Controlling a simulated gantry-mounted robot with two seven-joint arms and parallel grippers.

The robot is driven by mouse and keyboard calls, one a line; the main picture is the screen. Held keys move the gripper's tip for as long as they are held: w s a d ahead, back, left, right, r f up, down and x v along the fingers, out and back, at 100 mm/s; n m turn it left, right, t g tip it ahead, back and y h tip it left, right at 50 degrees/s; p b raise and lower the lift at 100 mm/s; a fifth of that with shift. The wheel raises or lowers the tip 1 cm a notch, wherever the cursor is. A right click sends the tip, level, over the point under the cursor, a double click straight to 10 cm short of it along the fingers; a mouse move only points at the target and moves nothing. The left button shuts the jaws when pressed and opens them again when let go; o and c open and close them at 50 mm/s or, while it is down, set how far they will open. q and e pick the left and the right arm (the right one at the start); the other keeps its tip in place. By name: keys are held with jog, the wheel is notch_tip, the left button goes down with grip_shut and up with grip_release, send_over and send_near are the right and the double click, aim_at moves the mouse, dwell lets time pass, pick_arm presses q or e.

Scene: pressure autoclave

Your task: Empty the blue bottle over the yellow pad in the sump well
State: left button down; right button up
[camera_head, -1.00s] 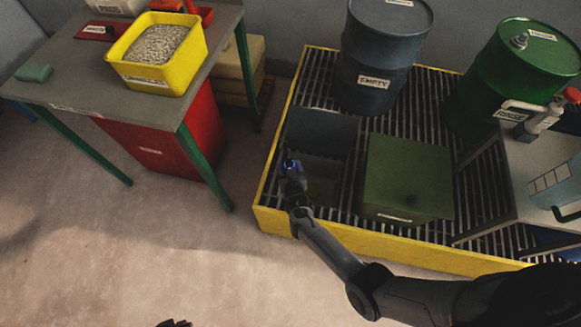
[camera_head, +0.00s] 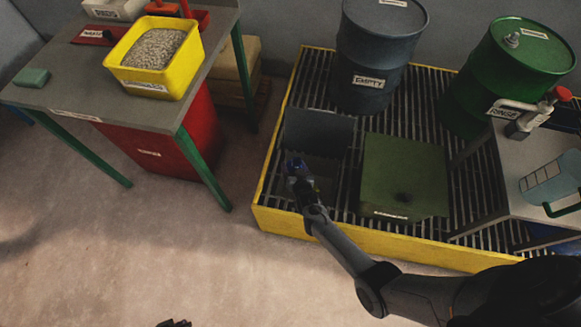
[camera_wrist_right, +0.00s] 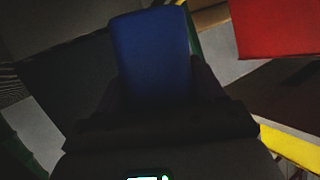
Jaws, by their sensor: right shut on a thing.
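My right gripper (camera_head: 299,183) is shut on the blue bottle (camera_head: 295,164) above the open sump well (camera_head: 327,168). In the right wrist view the bottle (camera_wrist_right: 150,55) is a plain dark blue block between the dark fingers. Its mouth is not visible, and I cannot tell whether liquid is leaving it. The yellow pad is not clearly visible; the gripper and shadow cover much of the well floor. A small dark tip at the bottom edge of the head view looks like my left gripper (camera_head: 174,323); its jaws cannot be made out.
A raised grey lid (camera_head: 318,130) stands behind the well. A green box (camera_head: 405,165) sits right of it on the grating. Blue-grey (camera_head: 378,50) and green (camera_head: 505,75) drums stand behind. A yellow granule tub (camera_head: 153,83) is on the left bench. The floor in front is clear.

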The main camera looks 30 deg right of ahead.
jog(key=shift+s+d+r+m+y, duration=0.1)
jog(key=shift+s+d+m+y, duration=0.1)
jog(key=shift+d+m, duration=0.15)
jog(key=shift+s+d+r+m+y, duration=0.1)
jog(key=shift+d+m+y, duration=0.15)
jog(key=shift+d, duration=0.2)
jog(key=shift+s+d+f+m+t+y, duration=0.1)
jog(key=shift+d+m+t+y, duration=0.1)
jog(key=shift+m+t+y, duration=0.25)
jog(key=shift+w+a+f+m+t+y+b, duration=0.15)
jog(key=shift+a+m+t+y+b, duration=0.2)
jog(key=shift+m, duration=0.3)
jog(key=shift+w+a+f+m+t+y+b, duration=0.15)
jog(key=shift+m+b, duration=0.25)
jog(key=shift+m, duration=0.2)
jog(key=shift+a+f+m+t+y+b, duration=0.15)
jog(key=shift+m+t+b, duration=0.1)
jog(key=shift+m+b, duration=0.3)
jog(key=shift+a+f+m+t+y+b, duration=0.1)
jog(key=shift+f+m+t+y+b, duration=0.1)
jog(key=shift+m+b, duration=0.35)
jog(key=shift+f+m+t+y+b, duration=0.25)
jog(key=shift+f+m+t+b, duration=0.25)
jog(key=shift+m+b, duration=0.7)
jog(key=shift+f+m+t+b, duration=0.45)
jog(key=shift+m+b, duration=0.45)
jog(key=shift+b, duration=0.35)
jog(key=shift+m, duration=0.3)
jog(key=shift+d+r, duration=0.1)
jog(key=shift+r, duration=0.05)
